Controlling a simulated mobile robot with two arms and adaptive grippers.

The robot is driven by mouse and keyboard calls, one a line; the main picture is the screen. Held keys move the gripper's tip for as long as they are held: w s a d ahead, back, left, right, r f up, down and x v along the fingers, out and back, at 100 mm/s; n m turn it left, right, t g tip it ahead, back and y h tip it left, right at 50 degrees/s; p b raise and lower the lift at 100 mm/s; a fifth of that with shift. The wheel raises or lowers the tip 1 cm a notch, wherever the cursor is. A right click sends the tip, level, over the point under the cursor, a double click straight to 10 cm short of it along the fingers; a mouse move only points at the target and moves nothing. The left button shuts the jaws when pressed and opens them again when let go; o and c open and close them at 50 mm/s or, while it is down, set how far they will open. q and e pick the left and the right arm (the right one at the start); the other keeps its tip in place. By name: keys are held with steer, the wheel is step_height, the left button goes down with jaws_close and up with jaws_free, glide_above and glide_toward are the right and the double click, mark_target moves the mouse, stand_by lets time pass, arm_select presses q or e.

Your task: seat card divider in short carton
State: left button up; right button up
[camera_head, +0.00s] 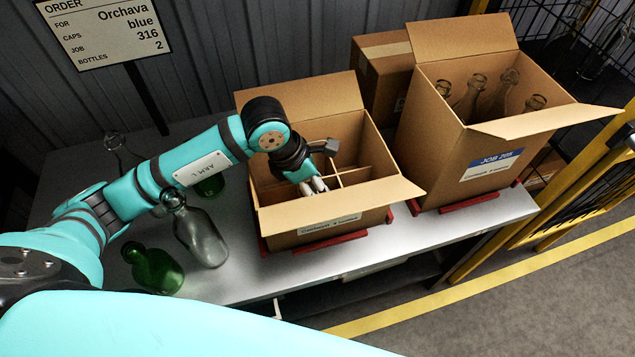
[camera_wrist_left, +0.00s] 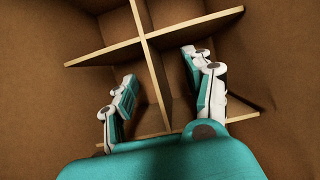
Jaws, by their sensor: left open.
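The short carton (camera_head: 327,228) stands open on the table with its flaps spread. The card divider (camera_head: 352,178) is a crossed set of thin tan slats inside the carton; in the wrist view its crossing (camera_wrist_left: 144,38) shows near the top middle. My left gripper (camera_head: 314,186) reaches down into the carton. In the wrist view its fingers (camera_wrist_left: 163,92) are apart, one on each side of a divider slat, with no clear grip. The divider's lower edges and the carton floor are partly hidden, so its exact depth cannot be told. My right gripper is not in view.
A taller open carton (camera_head: 440,150) with several bottles stands at right on a red base. A closed carton (camera_head: 380,75) is behind. A clear bottle (camera_head: 203,238) and green bottle (camera_head: 153,270) are left of the short carton. A yellow fence (camera_head: 575,190) borders the right.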

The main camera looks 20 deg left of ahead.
arm_select(q)
steer(key=shift+r+p, duration=2.85)
steer(key=shift+r, duration=2.1)
